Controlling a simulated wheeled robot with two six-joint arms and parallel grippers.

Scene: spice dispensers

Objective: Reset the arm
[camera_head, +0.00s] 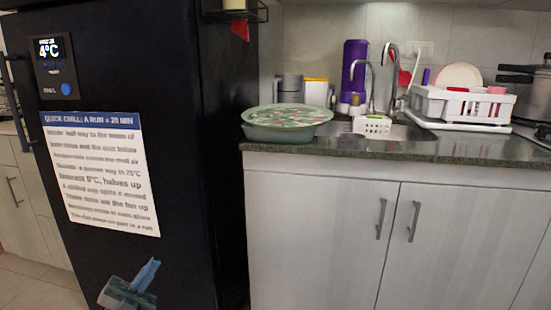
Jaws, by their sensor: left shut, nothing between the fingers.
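My left gripper (141,283) shows at the bottom left of the head view, low in front of the black fridge (215,180). Its bluish fingers point up and are shut with nothing between them. Only the gripper's front part is in view. My right gripper and arm are not in view.
The fridge bears a panel reading 4°C (52,62) and a printed sheet (98,170). To the right, the dark counter (330,149) holds a green patterned basin (287,120), a sink with taps and a white dish rack (462,103). Closed pale cabinets (310,235) stand below.

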